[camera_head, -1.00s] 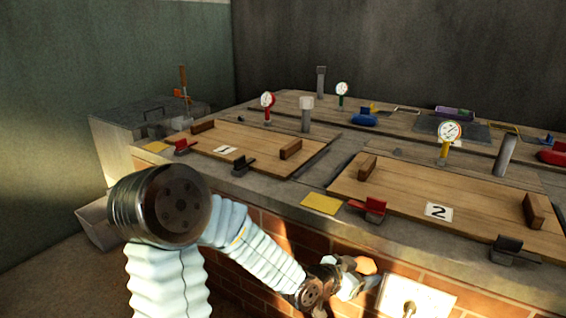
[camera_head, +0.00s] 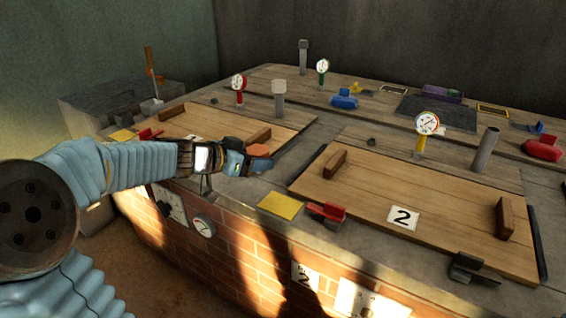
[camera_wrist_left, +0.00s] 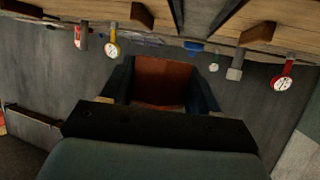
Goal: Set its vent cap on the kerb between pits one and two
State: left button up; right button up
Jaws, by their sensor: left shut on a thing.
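My left gripper (camera_head: 254,160) reaches in from the left over the front of the grey kerb (camera_head: 290,160) between pits one and two. It is shut on an orange-brown piece (camera_head: 260,150); in the left wrist view the piece (camera_wrist_left: 164,80) fills the space between the dark fingers. I cannot tell from its shape whether it is the vent cap. Pit two's plank lid (camera_head: 440,190) carries a "2" card, and the grey pipe behind it (camera_head: 485,150) has no wider cap on top. Pit one's pipe (camera_head: 279,100) has a wider pale top. My right gripper is not in view.
A yellow card (camera_head: 280,206) and a red clamp (camera_head: 326,212) lie near the front edge. My arm partly covers pit one's lid (camera_head: 210,122). Gauges with red (camera_head: 239,85) and yellow (camera_head: 426,127) stems stand behind the lids. The kerb's middle is bare.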

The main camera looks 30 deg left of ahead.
pick_arm(q)
jog(key=w+a+f, duration=0.1)
jog(key=w+f, duration=0.2)
jog(key=w, duration=0.2)
send_over(269, 183)
jog(key=f, duration=0.5)
jog(key=shift+s+d+f, duration=0.1)
jog(key=shift+s, duration=0.1)
jog(key=shift+w+f, duration=0.15)
jog(key=shift+f, duration=1.45)
jog(key=shift+f, duration=0.1)
jog(key=shift+f, duration=0.55)
jog(key=o, duration=1.1)
jog(key=shift+r, duration=0.1)
